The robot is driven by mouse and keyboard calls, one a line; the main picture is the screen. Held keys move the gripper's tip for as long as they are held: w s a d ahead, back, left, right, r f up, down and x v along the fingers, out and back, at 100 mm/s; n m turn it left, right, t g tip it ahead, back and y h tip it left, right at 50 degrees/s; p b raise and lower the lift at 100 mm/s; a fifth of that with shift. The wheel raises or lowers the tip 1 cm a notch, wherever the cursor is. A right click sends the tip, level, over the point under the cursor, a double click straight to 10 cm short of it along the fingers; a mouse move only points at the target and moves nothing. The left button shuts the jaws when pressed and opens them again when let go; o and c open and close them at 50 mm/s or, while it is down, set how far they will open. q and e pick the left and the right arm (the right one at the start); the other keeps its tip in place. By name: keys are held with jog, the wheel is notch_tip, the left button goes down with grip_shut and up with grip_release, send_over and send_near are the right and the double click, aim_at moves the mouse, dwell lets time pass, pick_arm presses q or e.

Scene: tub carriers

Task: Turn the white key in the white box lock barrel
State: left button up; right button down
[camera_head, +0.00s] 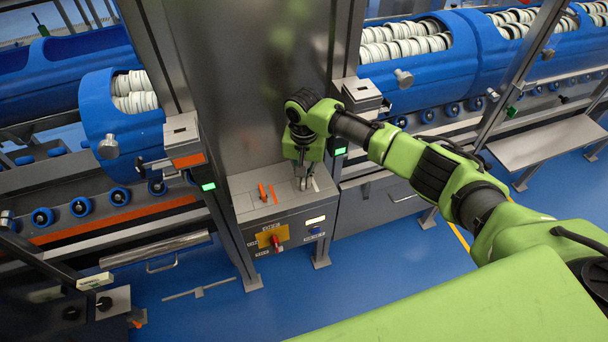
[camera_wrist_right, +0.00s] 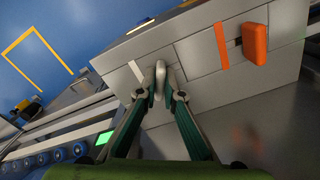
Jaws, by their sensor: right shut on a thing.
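The grey box (camera_head: 255,213) stands at the foot of the metal column. My right gripper (camera_head: 304,182) reaches down from above to its top face, near the white stripe (camera_head: 315,184). In the right wrist view, my right gripper (camera_wrist_right: 160,92) is shut on the white key (camera_wrist_right: 159,76), a pale upright piece between the fingertips. The white stripe (camera_wrist_right: 137,72) lies just left of the key there. The lock barrel is hidden under the key and fingers. My left gripper is in neither view.
An orange key (camera_head: 262,193) and an orange stripe (camera_head: 272,194) are on the same top face, left of my right gripper. The box front has a red knob on a yellow plate (camera_head: 271,237) and a blue knob (camera_head: 315,230). Blue tubs (camera_head: 415,76) with white rings stand on both sides.

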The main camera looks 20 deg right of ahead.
jog(key=shift+r+m+p, duration=0.15)
jog(key=shift+m+p, duration=0.95)
jog(key=shift+p, duration=0.15)
jog(key=shift+m+p, duration=0.3)
jog(key=shift+m, duration=0.1)
jog(key=m, duration=0.4)
jog(key=shift+f+m, duration=0.2)
jog(key=shift+m, duration=2.2)
